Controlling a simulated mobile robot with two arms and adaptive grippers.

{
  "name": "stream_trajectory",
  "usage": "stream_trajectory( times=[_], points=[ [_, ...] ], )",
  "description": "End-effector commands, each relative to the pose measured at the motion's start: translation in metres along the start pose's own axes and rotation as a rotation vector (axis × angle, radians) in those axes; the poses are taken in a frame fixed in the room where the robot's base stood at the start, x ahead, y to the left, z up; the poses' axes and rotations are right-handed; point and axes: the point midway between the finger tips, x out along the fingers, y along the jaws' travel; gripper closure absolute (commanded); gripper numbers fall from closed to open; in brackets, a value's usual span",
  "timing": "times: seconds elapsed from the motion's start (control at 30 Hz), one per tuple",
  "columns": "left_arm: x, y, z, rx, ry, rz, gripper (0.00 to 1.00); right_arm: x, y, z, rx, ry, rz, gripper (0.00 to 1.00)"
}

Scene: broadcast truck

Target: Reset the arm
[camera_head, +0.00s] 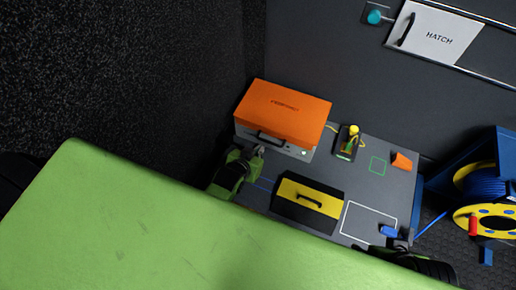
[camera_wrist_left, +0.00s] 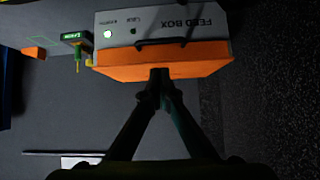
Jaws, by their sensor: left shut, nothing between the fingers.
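My left gripper (camera_head: 259,150) is in front of the feed box, close to its left front part, by the dark handle. In the left wrist view the fingertips (camera_wrist_left: 160,74) meet with nothing between them, in front of the orange lid. The feed box (camera_head: 283,112) has an orange top and a grey front; it also shows upside down in the left wrist view (camera_wrist_left: 165,60). I cannot tell whether the fingers touch it. My right gripper (camera_head: 400,242) is partly visible at the table's right front corner, beside a blue block (camera_head: 389,231); its fingers are unclear.
The grey table (camera_head: 375,187) holds a black-and-yellow case (camera_head: 308,196), a small device with a yellow plug (camera_head: 348,141) and an orange piece (camera_head: 402,161). White and green outlines are empty. A cable reel (camera_head: 487,190) stands right; a hatch (camera_head: 436,34) is on the wall.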

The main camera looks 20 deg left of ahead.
Motion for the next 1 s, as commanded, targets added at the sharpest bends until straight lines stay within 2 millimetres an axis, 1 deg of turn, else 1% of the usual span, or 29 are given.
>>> stream_trajectory(
  times=[0.03,0.1,0.33,0.37,0.47,0.57,0.7,0.8,1.0],
  points=[
    [-0.004,0.000,-0.001,0.001,0.000,0.000,1.00,-0.003,0.000,-0.001,0.000,0.001,0.000,0.56],
    [-0.007,0.000,0.000,0.001,0.000,0.000,1.00,-0.003,0.000,-0.001,0.000,0.001,0.000,0.56],
    [-0.009,-0.001,0.001,0.002,-0.004,-0.001,1.00,-0.003,0.000,-0.002,0.000,0.003,0.000,0.56],
    [-0.011,-0.002,0.001,0.003,-0.011,-0.001,1.00,-0.003,0.000,-0.002,0.000,0.003,0.000,0.56],
    [-0.026,-0.007,0.004,0.010,-0.054,-0.005,1.00,-0.003,0.000,-0.002,0.000,0.004,-0.001,0.56],
    [-0.055,-0.013,0.010,0.025,-0.135,-0.008,1.00,-0.003,0.000,-0.002,0.000,0.004,-0.001,0.56],
    [-0.108,-0.018,0.021,0.051,-0.268,-0.002,1.00,-0.003,0.000,-0.002,0.000,0.004,-0.001,0.56],
    [-0.140,-0.019,0.027,0.066,-0.340,0.007,1.00,-0.003,0.000,-0.002,0.000,0.004,-0.001,0.56],
    [-0.188,-0.019,0.036,0.092,-0.442,0.022,1.00,-0.003,0.000,-0.002,0.000,0.004,-0.001,0.56]
  ],
)
